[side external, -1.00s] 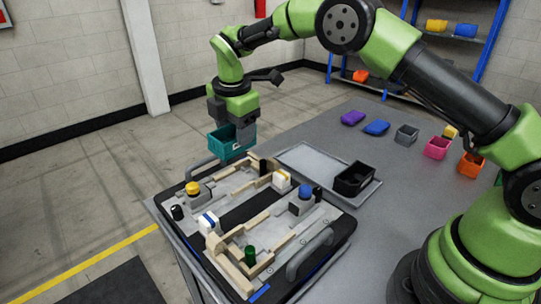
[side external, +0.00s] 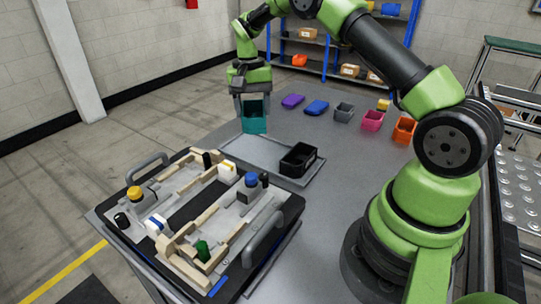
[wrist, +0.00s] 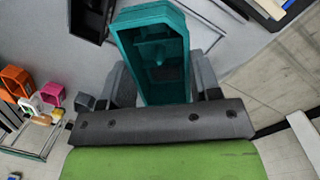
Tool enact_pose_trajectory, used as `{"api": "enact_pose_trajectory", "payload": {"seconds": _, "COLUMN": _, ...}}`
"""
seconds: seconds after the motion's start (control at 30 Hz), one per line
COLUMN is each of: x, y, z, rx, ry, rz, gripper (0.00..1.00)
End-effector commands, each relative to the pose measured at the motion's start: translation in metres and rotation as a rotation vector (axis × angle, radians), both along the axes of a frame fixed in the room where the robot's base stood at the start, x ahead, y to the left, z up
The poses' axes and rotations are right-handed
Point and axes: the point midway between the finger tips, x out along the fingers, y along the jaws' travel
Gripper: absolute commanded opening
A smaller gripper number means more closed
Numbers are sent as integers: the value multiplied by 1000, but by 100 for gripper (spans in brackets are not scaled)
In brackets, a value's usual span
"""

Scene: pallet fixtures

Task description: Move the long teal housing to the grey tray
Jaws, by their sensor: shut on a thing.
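The long teal housing (side external: 255,125) hangs in my gripper (side external: 254,106), which is shut on it. In the side external view it shows at the far edge of the grey tray (side external: 237,151); I cannot tell its exact height above it. In the wrist view the housing (wrist: 150,50) is open-topped, with its hollow inside visible, and sits between the two dark fingers of my gripper (wrist: 163,80). The left part of the grey tray is bare.
A black bin (side external: 298,160) stands on the tray's right part. The pallet fixture (side external: 190,212) with wooden rails, knobs and handles lies in front of the tray. Several coloured bins, including a pink one (side external: 372,121), line the table behind.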

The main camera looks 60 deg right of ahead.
Motion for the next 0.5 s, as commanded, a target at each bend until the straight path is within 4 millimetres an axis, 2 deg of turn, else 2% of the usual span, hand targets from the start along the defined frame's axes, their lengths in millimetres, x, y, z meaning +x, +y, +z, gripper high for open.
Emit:
{"api": "enact_pose_trajectory", "payload": {"seconds": 0.1, "x": -13, "y": -17, "z": -1, "rx": 4, "ry": -9, "rz": -285, "gripper": 17}}
{"api": "enact_pose_trajectory", "payload": {"seconds": 0.2, "x": -20, "y": -26, "z": -2, "rx": 5, "ry": -15, "rz": -463, "gripper": 16}}
{"api": "enact_pose_trajectory", "payload": {"seconds": 0.37, "x": -26, "y": -33, "z": -5, "rx": 4, "ry": -20, "rz": -617, "gripper": 16}}
{"api": "enact_pose_trajectory", "payload": {"seconds": 0.5, "x": -28, "y": -34, "z": -27, "rx": 5, "ry": -17, "rz": -651, "gripper": 16}}
